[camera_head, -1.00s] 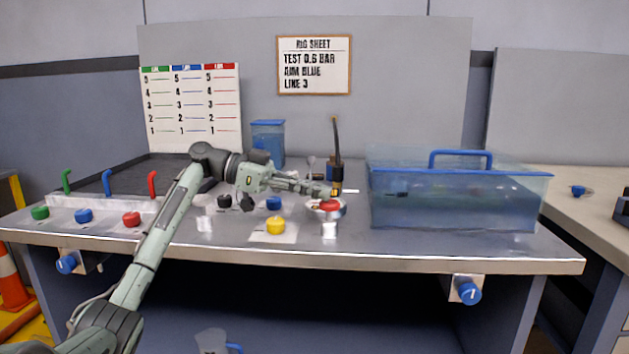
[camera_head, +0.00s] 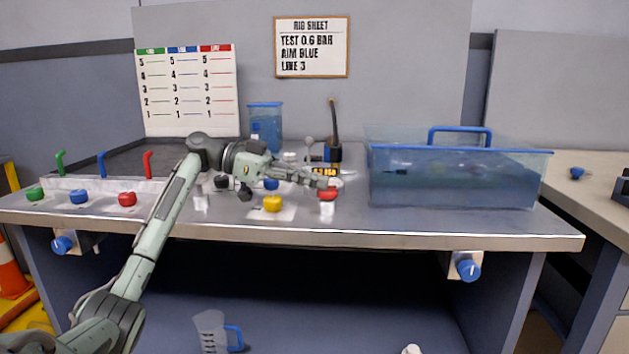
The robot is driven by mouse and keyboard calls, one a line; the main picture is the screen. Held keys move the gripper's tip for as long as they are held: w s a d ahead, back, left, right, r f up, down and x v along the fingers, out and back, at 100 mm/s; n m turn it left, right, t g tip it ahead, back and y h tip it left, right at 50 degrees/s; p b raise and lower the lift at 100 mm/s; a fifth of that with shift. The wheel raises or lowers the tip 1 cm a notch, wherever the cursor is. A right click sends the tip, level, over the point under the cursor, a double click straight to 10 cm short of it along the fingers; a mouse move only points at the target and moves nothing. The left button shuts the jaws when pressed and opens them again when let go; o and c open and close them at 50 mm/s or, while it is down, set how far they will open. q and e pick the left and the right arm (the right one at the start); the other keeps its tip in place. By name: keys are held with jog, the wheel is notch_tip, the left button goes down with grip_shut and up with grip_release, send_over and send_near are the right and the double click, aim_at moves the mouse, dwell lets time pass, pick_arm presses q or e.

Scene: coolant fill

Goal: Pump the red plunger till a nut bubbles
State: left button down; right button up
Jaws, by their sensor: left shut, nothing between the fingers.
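The red plunger (camera_head: 327,194) is a round red knob on the bench, right of the yellow knob (camera_head: 272,203). My left gripper (camera_head: 333,183) is shut and empty, with its fingertips right over the red plunger. I cannot tell whether they touch it. A clear water tank (camera_head: 460,185) with a blue rim and handle stands to the right, with a small dark object (camera_head: 397,172) in it. No bubbles can be made out there. My right gripper is not in view.
Green (camera_head: 35,194), blue (camera_head: 79,196) and red (camera_head: 127,199) knobs with coloured levers stand at the left. A rig sheet (camera_head: 312,47) and a chart (camera_head: 188,92) are on the back wall. A jug (camera_head: 211,330) is below the bench.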

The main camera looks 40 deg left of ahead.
pick_arm(q)
jog(key=shift+f, duration=0.15)
notch_tip(320, 180, up, 10)
dwell(0.4)
dwell(0.4)
